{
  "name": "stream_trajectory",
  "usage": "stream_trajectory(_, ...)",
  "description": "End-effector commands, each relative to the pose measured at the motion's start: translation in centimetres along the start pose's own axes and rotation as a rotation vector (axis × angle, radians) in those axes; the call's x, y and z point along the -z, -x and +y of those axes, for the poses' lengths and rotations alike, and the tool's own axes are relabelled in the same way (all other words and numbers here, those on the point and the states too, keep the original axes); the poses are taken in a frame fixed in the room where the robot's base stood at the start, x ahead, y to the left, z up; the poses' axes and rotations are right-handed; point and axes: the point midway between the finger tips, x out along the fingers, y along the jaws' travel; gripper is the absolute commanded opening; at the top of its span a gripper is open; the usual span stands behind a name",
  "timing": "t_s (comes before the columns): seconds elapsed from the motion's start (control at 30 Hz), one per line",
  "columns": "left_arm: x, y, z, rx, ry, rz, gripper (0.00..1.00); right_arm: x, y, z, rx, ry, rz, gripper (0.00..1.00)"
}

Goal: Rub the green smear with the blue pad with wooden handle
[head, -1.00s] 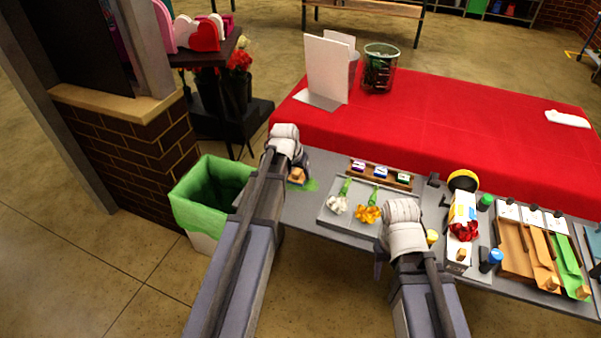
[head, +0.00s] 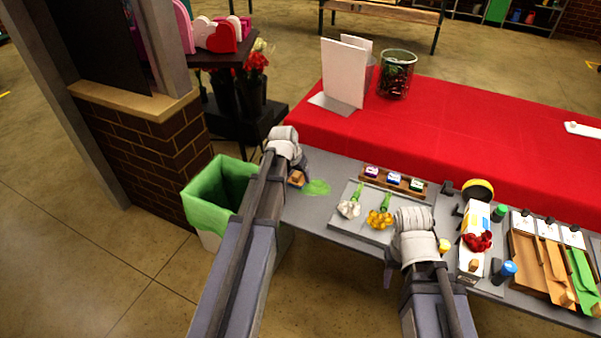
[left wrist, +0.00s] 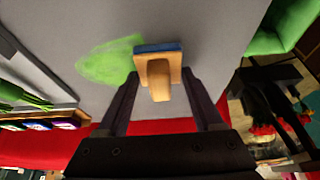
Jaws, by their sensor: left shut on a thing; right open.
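The blue pad with wooden handle (left wrist: 158,72) shows in the left wrist view, its wooden handle between my left gripper's fingers. My left gripper (head: 292,172) is shut on it at the left end of the grey table; the pad partly shows in the head view (head: 296,179). The green smear (head: 317,187) lies on the table just right of the pad. In the left wrist view the smear (left wrist: 105,60) reaches close to the pad's edge; I cannot tell whether they overlap. My right gripper (head: 392,268) is open near the table's front edge, its fingers mostly hidden by the arm.
A tray (head: 352,222) with white and orange flowers lies right of the smear, with a rack of small labelled blocks (head: 417,196) behind it. A green-lined bin (head: 208,215) stands left of the table. A red-covered table (head: 440,130) is behind.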

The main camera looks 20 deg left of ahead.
Motion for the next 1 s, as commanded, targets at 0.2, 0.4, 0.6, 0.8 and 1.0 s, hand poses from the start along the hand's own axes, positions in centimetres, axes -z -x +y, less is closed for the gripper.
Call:
stream_trajectory(0.2, -0.1, 0.1, 0.2, -0.001, -0.001, -0.001, 0.23, 0.0, 0.0, 0.0, 0.000, 0.000, 0.000, 0.50)
stream_trajectory(0.4, -0.1, 0.1, 1.6, -0.003, -0.003, 0.000, 0.23, 0.0, 0.0, 0.0, 0.000, 0.000, 0.000, 0.50)
stream_trajectory(0.6, -0.1, 0.0, 3.3, -0.002, -0.003, 0.001, 0.23, 0.0, 0.0, 0.0, 0.000, 0.000, 0.000, 0.50)
stream_trajectory(0.8, -0.1, 0.0, 4.0, -0.002, 0.000, 0.001, 0.23, 0.0, 0.0, 0.0, 0.000, 0.000, 0.000, 0.50)
stream_trajectory(1.0, -0.1, 0.0, 4.3, -0.003, -0.001, 0.001, 0.23, 0.0, 0.0, 0.0, 0.000, 0.000, 0.000, 0.50)
